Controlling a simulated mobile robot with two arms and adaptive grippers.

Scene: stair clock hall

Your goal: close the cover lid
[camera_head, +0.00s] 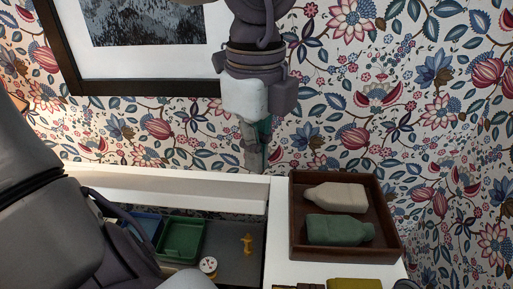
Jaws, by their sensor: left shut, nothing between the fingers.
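The cover lid appears to be the long white panel (170,188), raised along the back of an open compartment (238,268) in a white top. The compartment's dark floor shows. My left gripper (257,163) points down from the top middle, its fingers together and empty. In the picture its tips are just above the right end of the panel; I cannot tell whether they touch it. The left part of the panel and compartment is hidden behind my dark grey arm parts. My right gripper is not seen.
Inside the compartment are a green tray (181,239), a blue tray (147,226), a yellow figure (247,244) and a round red-dotted item (208,266). At right, a brown tray (391,228) holds a beige bottle (336,197) and a green bottle (338,230). Patterned wall stands behind.

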